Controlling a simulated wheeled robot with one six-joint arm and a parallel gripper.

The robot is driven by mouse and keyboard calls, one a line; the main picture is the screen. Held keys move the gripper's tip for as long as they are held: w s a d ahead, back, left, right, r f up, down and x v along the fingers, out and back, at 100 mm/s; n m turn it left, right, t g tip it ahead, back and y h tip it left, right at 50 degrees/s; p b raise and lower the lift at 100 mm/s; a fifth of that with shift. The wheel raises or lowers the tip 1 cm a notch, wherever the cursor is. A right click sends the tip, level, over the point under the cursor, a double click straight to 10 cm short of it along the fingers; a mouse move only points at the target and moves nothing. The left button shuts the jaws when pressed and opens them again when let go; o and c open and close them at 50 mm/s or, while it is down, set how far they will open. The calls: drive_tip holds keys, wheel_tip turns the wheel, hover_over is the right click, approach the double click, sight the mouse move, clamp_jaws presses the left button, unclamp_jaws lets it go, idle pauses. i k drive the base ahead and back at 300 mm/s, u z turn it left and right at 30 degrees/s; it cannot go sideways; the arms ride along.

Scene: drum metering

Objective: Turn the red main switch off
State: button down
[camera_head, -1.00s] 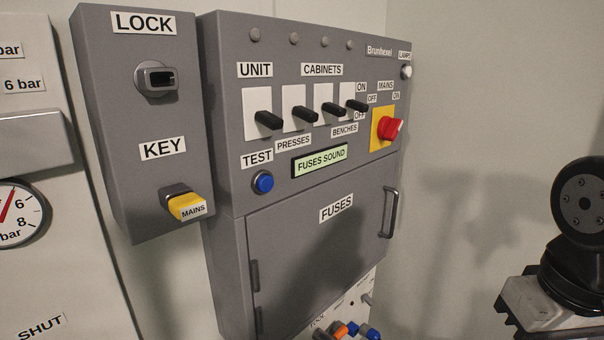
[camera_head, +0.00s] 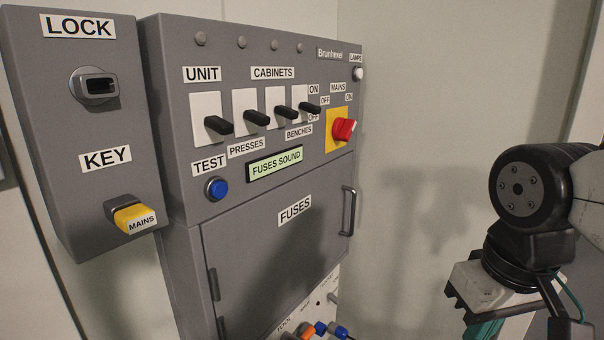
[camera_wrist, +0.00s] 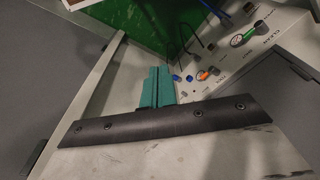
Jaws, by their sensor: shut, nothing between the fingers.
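The red main switch (camera_head: 344,130) sits on a yellow plate (camera_head: 331,142) at the upper right of the grey fuse cabinet, under the label MAINS. Its knob points right, towards the ON label (camera_head: 349,98); the OFF label (camera_head: 325,100) is on the left. My gripper shows in the wrist view (camera_wrist: 157,87) with its teal fingers shut together and empty. In the head view only a bit of teal shows at the lower right, well apart from the switch. The switch is not visible in the wrist view.
Several black levers (camera_head: 256,118) and a blue TEST button (camera_head: 216,189) are left of the switch. Below are a FUSES door (camera_head: 270,250) with a handle (camera_head: 347,211). A lock box (camera_head: 80,140) with a yellow MAINS key (camera_head: 134,217) stands left. Bare wall (camera_head: 420,130) lies right.

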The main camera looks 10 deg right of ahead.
sight(342, 128)
drive_tip(key=z, duration=0.05)
drive_tip(key=k, duration=0.5)
drive_tip(key=z, duration=1.05)
drive_tip(key=i, duration=0.7)
drive_tip(key=u, duration=0.9)
